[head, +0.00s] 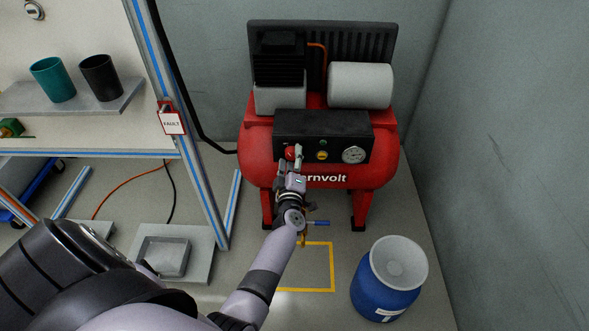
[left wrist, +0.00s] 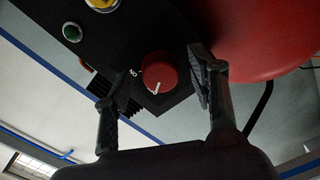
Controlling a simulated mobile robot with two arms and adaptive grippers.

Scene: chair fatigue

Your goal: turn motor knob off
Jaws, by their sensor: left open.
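The motor knob (head: 291,153) is a red round knob on the black control panel (head: 340,126) of a red air compressor (head: 380,168). In the left wrist view the knob (left wrist: 159,72) shows a white pointer line, and white "ON" lettering sits beside it on the panel. My left gripper (head: 297,157) is at the panel front. In the left wrist view the open fingers of this gripper (left wrist: 152,66) stand on either side of the knob, with visible gaps. Contact with the knob cannot be seen. My right gripper is not in view.
A green button (left wrist: 72,33) and a gauge (head: 353,155) share the panel. A blue barrel (head: 385,289) stands on the floor at right. A shelf (head: 90,99) with two cups and a FAULT tag (head: 172,122) are at left. Walls are close behind and right.

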